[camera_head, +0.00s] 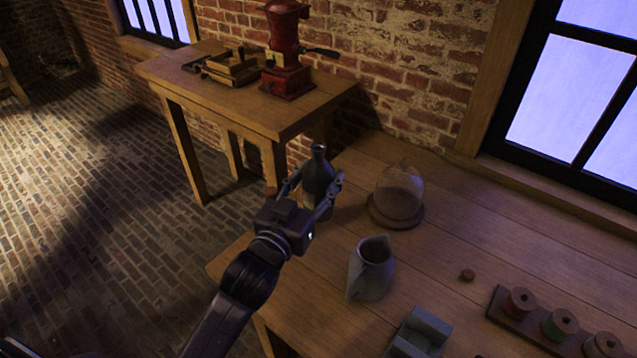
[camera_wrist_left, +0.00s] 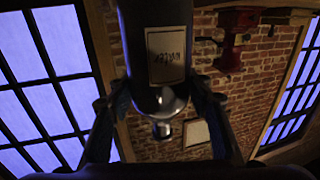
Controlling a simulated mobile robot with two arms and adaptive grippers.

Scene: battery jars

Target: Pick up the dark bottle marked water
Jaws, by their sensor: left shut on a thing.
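The dark bottle (camera_head: 319,168), with a narrow neck, is upright near the far left edge of the wooden table in the head view. My left gripper (camera_head: 318,184) is shut on it, one finger on each side of its body. In the left wrist view the bottle (camera_wrist_left: 160,18) shows upside down between the fingers, with a pale label (camera_wrist_left: 166,55) whose inverted letters seem to read WATER. My right gripper is not in view.
A glass dome on a round wooden base (camera_head: 378,218) stands close right of the bottle. A grey pitcher (camera_head: 371,270) is nearer. A grey box (camera_head: 421,332) and a rack of spools (camera_head: 513,316) are at right. A side table (camera_head: 318,101) holds a red grinder (camera_head: 287,50).

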